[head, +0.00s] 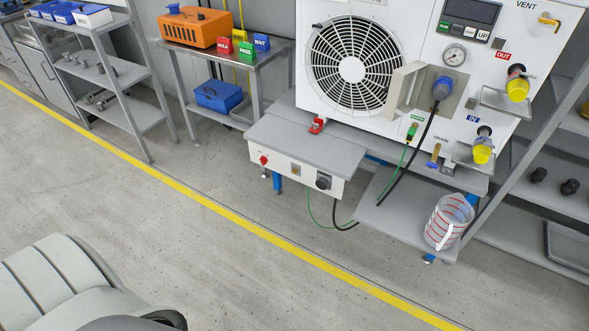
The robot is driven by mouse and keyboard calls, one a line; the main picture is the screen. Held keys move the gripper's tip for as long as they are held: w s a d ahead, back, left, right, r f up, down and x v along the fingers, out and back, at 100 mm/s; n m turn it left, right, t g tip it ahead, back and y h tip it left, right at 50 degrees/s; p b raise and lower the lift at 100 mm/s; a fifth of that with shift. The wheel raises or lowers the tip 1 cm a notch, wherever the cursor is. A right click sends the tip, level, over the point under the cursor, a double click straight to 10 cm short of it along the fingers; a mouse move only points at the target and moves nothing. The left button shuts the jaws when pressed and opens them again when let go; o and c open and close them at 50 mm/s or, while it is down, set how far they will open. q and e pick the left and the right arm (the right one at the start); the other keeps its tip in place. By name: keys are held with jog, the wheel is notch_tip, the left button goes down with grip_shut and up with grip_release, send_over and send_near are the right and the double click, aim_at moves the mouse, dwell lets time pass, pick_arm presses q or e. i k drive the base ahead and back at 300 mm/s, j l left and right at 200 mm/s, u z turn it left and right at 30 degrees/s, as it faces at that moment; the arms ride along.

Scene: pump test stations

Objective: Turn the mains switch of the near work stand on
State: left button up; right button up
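The near work stand (305,143) has a grey top and a white front panel (293,176) under the big white pump unit (385,60). A small red knob or switch (263,160) sits at the panel's left end. A small square fitting (295,170) is in the middle and a round black fitting (323,182) at the right. None has a label I can read, and I cannot tell the switch position. The unit's dark display (472,13) shows no readable digits. Neither gripper is in view.
A jug (449,222) stands on the low shelf (392,203) at right. Black and green cables hang by the stand. A side table (225,50) holds an orange case (195,27). Open floor (200,235) lies in front, crossed by a yellow line (230,209).

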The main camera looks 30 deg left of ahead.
aim_at(263, 160)
jog(key=u, duration=1.25)
